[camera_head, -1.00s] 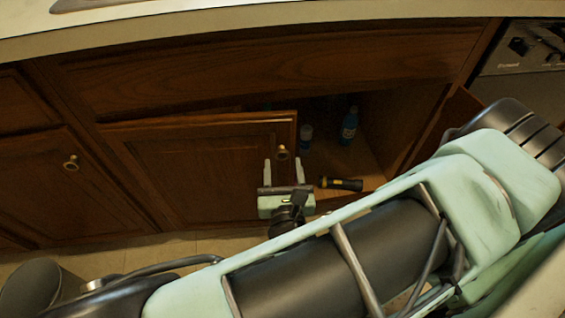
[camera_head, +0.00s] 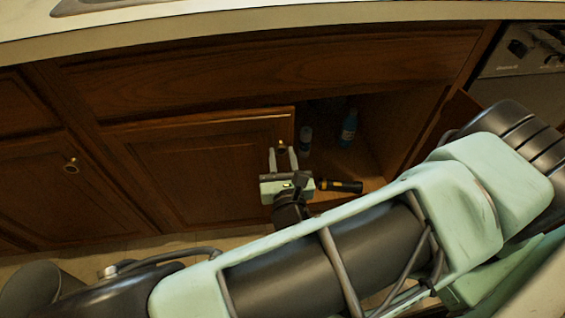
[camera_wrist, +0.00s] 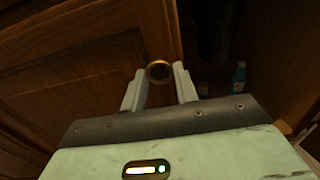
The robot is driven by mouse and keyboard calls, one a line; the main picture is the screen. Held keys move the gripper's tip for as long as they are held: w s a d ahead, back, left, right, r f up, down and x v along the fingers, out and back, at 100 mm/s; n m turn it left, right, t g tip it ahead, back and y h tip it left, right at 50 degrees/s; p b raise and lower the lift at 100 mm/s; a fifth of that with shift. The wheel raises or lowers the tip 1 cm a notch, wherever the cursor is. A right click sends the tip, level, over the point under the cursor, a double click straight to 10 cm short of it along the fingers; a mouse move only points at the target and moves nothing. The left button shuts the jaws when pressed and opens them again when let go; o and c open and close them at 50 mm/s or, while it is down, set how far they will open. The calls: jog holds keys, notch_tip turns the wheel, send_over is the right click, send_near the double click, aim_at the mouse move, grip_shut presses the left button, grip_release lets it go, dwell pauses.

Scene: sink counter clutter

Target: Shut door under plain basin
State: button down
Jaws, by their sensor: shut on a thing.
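The brown wooden cabinet door (camera_head: 205,165) under the counter hangs only slightly ajar, its free edge on the right beside the open cupboard interior. Its round brass knob (camera_head: 282,147) is near the upper right corner. My gripper (camera_head: 282,153) is at the knob, with its two fingers on either side. In the wrist view, the knob (camera_wrist: 159,71) sits between the fingertips, and my gripper (camera_wrist: 159,78) is shut on it. The door (camera_wrist: 75,70) fills the left of that view. A basin edge (camera_head: 95,5) shows at the top left.
A second door (camera_head: 442,125) stands open at the right of the cupboard. Inside are a blue bottle (camera_head: 349,128), a smaller bottle (camera_head: 305,140) and a black-and-yellow flashlight (camera_head: 340,185) near the front edge. A closed door (camera_head: 45,190) is at the left.

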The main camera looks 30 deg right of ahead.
aim_at(283, 152)
jog(key=shift+w+d+r+n+t+y, duration=0.15)
jog(key=shift+w+d+y, duration=0.1)
jog(key=shift+w, duration=0.2)
jog(key=shift+w+d+f+n+t+y, duration=0.1)
jog(key=shift+w+d+n+y, duration=0.15)
jog(key=shift+w, duration=0.2)
jog(key=shift+w+d+r+n+t+y, duration=0.1)
jog(key=shift+w+y, duration=0.2)
jog(key=shift+w, duration=0.15)
jog(key=c, duration=1.1)
grip_release()
jog(key=shift+w, duration=0.1)
jog(key=p+v, duration=0.1)
jog(key=v, duration=1.6)
jog(key=shift+s+a, duration=0.1)
jog(key=shift+s, duration=0.1)
